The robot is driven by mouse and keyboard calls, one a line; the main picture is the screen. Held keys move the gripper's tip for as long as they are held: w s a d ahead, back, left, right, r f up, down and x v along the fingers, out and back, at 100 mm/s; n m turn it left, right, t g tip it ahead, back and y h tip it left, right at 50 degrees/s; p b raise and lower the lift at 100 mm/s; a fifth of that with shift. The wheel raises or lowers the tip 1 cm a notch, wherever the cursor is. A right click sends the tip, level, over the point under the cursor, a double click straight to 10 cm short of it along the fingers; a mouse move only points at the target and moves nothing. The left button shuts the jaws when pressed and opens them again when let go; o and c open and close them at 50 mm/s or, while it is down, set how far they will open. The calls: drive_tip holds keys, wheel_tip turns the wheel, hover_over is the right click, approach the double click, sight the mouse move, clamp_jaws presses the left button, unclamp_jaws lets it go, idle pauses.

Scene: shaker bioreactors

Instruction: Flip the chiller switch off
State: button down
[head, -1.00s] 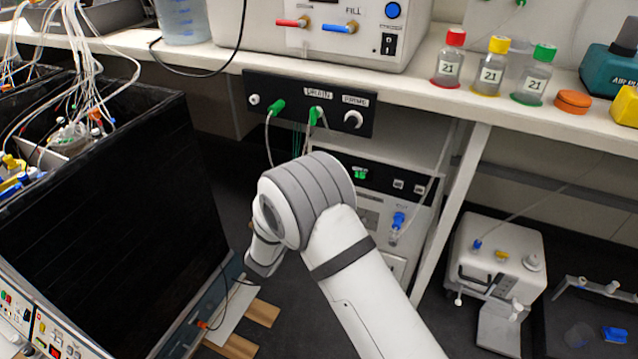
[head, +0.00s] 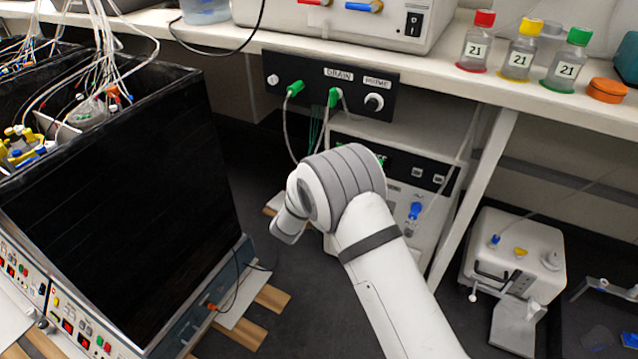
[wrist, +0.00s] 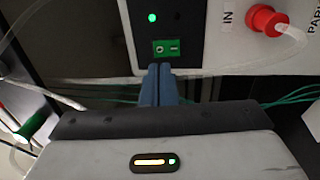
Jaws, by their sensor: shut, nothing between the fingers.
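In the wrist view, a green rocker switch (wrist: 167,47) sits on a dark panel, with a lit green lamp (wrist: 152,17) above it. I cannot read a name on this panel, so I cannot tell from the label that it is the chiller's. My gripper (wrist: 160,68) has two blue fingers, pressed together and empty. Their tips are just below the switch in the picture; I cannot tell whether they touch the panel. In the head view my arm hides the fingers and the switch. A white unit with a black front panel (head: 400,170) stands under the bench, partly behind my arm.
A red-capped port (wrist: 266,20) with a tube is right of the switch. Green wires (wrist: 285,97) run beside my gripper. A black drain panel (head: 330,85) with tubes hangs under the bench edge. A large black box (head: 120,210) stands left; a white pump (head: 513,265) stands right.

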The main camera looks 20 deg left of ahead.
drive_tip(key=w+b, duration=0.1)
drive_tip(key=w, duration=0.5)
drive_tip(key=shift+w+d+r, duration=0.25)
drive_tip(key=shift+d+r, duration=0.05)
drive_tip(key=shift+r, duration=0.1)
